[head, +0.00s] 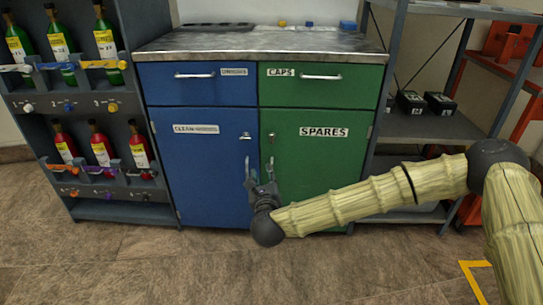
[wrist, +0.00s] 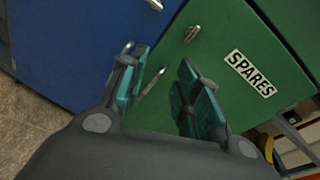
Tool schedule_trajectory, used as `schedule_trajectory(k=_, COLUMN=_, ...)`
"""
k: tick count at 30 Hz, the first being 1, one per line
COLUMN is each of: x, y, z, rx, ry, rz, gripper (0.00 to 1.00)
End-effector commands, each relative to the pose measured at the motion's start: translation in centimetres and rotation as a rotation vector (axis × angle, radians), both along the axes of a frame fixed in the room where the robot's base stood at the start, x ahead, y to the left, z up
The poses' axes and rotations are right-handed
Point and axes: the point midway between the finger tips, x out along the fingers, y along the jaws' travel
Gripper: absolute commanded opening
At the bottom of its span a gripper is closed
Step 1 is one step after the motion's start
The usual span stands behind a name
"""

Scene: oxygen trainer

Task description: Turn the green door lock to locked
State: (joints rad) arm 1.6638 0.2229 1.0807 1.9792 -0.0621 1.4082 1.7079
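The green door (head: 318,172) carries a "SPARES" label and shows in the wrist view (wrist: 245,35) tilted. Its lock (head: 271,137) is a small metal piece near the upper left corner of the door; in the wrist view (wrist: 192,33) it is an elongated knob beyond the fingertips. I cannot tell its setting. My gripper (head: 263,180) is in front of the doors, below the lock, near the green door's handle. In the wrist view my gripper (wrist: 160,78) has its two fingers apart with nothing held. The metal door handle (wrist: 152,84) shows between the fingers, partly hidden.
The blue door (head: 205,180) is closed on the left, with its own lock (head: 245,135). Above are a blue drawer (head: 195,95) and a green "CAPS" drawer (head: 330,90). A bottle rack (head: 90,120) stands left, grey shelves (head: 430,125) right. The floor in front is clear.

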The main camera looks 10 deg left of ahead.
Motion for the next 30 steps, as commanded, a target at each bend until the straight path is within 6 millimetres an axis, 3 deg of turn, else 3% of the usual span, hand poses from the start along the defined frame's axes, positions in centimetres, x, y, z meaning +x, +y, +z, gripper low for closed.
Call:
schedule_trajectory(k=3, x=2.2, y=-0.3, z=0.9, rx=0.157, ry=-0.014, rz=-0.073, gripper=0.32)
schedule_trajectory(k=9, x=4.1, y=-1.0, z=3.2, rx=0.312, ry=-0.029, rz=-0.142, gripper=0.32)
schedule_trajectory(k=17, x=5.6, y=-0.9, z=3.7, rx=0.34, ry=-0.033, rz=-0.152, gripper=0.32)
schedule_trajectory(k=30, x=12.3, y=0.3, z=3.6, rx=0.337, ry=-0.032, rz=-0.152, gripper=0.32)
